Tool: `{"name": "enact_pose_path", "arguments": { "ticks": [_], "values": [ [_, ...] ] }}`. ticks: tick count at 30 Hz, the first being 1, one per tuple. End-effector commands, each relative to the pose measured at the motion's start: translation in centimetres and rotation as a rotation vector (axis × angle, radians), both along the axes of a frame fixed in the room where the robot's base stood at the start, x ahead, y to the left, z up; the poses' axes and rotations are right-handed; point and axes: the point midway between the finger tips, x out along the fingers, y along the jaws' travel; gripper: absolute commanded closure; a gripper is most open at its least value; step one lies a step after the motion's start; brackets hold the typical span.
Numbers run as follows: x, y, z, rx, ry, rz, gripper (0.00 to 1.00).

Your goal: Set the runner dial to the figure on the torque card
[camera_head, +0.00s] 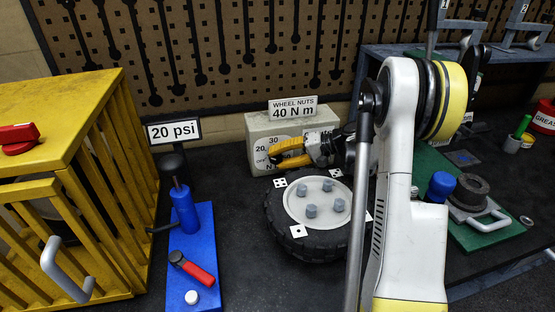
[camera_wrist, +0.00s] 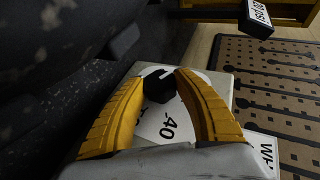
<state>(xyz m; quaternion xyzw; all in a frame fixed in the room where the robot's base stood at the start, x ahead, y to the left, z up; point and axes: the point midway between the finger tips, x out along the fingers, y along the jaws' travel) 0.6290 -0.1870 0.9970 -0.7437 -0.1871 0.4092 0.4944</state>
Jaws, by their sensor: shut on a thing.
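The torque card (camera_head: 293,107) reads "WHEEL NUTS 40 N m" and stands at the top of the pale runner box (camera_head: 256,128). In the head view my gripper (camera_head: 277,156) is at the box's front and hides the knob. I cannot tell which figure the knob points to.
A wheel (camera_head: 306,247) with several nuts lies just in front of the box. A yellow cage (camera_head: 75,105) and a blue jack (camera_head: 203,250) stand at left, with a "20 psi" sign (camera_head: 173,132). A green board (camera_head: 485,232) lies at right, beyond my arm.

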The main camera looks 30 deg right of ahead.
Motion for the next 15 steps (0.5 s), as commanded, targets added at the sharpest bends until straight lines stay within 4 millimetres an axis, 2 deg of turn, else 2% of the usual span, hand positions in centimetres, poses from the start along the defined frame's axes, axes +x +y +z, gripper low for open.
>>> {"name": "enact_pose_path", "arguments": {
  "ticks": [7,8,9,10,15],
  "values": [
    [0.01,0.08,-0.03,-0.001,0.001,0.001,0.94],
    [0.01,0.08,-0.03,-0.001,0.001,0.001,0.57],
    [0.01,0.08,-0.03,-0.001,0.001,0.001,0.45],
    [0.01,0.07,-0.02,-0.001,0.001,0.001,0.4],
    [0.01,0.04,-0.01,-0.001,0.001,0.001,0.4]
  ]
}}
